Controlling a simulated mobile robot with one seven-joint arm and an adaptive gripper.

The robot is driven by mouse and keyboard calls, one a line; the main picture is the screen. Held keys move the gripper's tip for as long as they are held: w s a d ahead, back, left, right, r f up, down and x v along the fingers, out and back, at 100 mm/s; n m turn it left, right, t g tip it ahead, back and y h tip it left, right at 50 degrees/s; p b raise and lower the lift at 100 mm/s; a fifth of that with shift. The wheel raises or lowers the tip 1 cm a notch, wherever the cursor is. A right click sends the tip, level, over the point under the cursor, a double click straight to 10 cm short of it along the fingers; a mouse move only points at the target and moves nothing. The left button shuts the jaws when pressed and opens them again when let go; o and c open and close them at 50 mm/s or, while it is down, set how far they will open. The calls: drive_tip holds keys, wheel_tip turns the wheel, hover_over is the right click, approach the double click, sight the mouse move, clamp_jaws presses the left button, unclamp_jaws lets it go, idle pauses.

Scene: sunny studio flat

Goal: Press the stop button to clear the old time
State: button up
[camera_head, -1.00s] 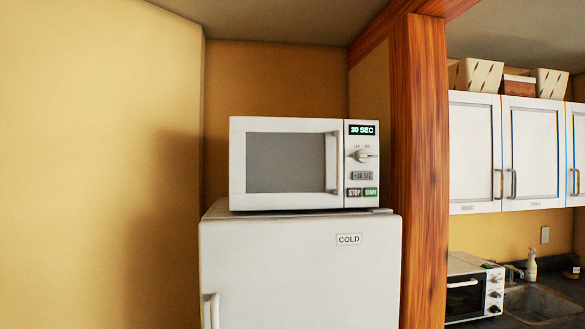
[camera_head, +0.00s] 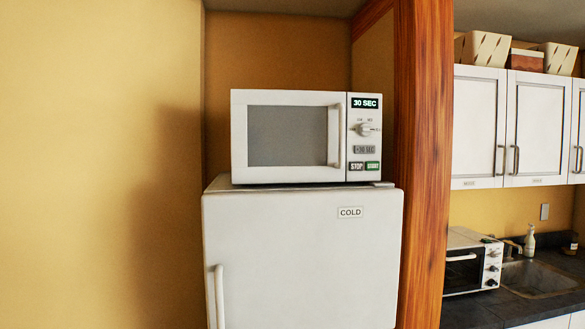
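A white microwave (camera_head: 240,137) stands on top of a white fridge with its door shut. Its display (camera_head: 364,103) reads "30 SEC". Below the display are a round knob (camera_head: 365,130) and a "+30 SEC" button (camera_head: 363,149). The stop button (camera_head: 356,167) is dark with light lettering, at the lower left of the panel. The green start button (camera_head: 372,166) is right beside it. My gripper is not in view.
The fridge (camera_head: 300,265), marked "COLD", has a vertical handle at left. A wooden post (camera_head: 422,170) stands close to the right of the microwave. Further right are wall cabinets (camera_head: 478,125), a toaster oven (camera_head: 463,270) and a sink (camera_head: 537,278). A bare yellow wall is at left.

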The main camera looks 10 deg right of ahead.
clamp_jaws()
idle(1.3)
